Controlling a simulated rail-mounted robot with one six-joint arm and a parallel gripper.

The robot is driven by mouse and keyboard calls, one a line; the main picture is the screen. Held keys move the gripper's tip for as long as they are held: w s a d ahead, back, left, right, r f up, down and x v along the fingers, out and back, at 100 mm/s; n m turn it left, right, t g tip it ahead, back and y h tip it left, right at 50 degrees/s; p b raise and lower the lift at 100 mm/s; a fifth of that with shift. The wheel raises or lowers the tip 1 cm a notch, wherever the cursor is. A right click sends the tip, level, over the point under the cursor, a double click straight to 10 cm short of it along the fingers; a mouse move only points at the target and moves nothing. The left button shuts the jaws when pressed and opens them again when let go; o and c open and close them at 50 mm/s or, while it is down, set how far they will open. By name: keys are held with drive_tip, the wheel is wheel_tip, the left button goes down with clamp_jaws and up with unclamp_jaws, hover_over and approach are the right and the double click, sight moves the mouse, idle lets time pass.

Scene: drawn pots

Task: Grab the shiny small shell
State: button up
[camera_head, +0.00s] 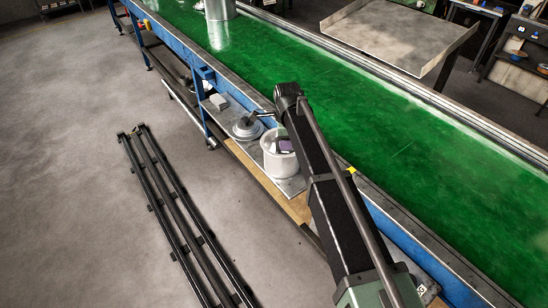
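A shiny silvery cylindrical pot (220,10) stands on the green conveyor belt at the top of the view, cut off by the picture's edge. It is the only shell-like piece that I see on the belt. My arm reaches up from the lower right, and its far end is over the belt's near edge.
A white bucket (281,164) with dark things in it, a round grey piece (246,129) and a small grey block (219,102) sit on the low shelf beside the belt (400,150). A metal-topped table (400,35) stands behind. Black rails (172,200) lie on the floor.

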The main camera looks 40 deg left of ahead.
wheel_tip(320, 180, down, 11)
drive_tip(key=b, duration=1.1)
drive_tip(key=shift+w+a+f, duration=0.1)
drive_tip(key=shift+w+a, duration=0.05)
drive_tip(key=shift+r, duration=0.25)
drive_tip(key=shift+c, duration=0.3)
clamp_jaws()
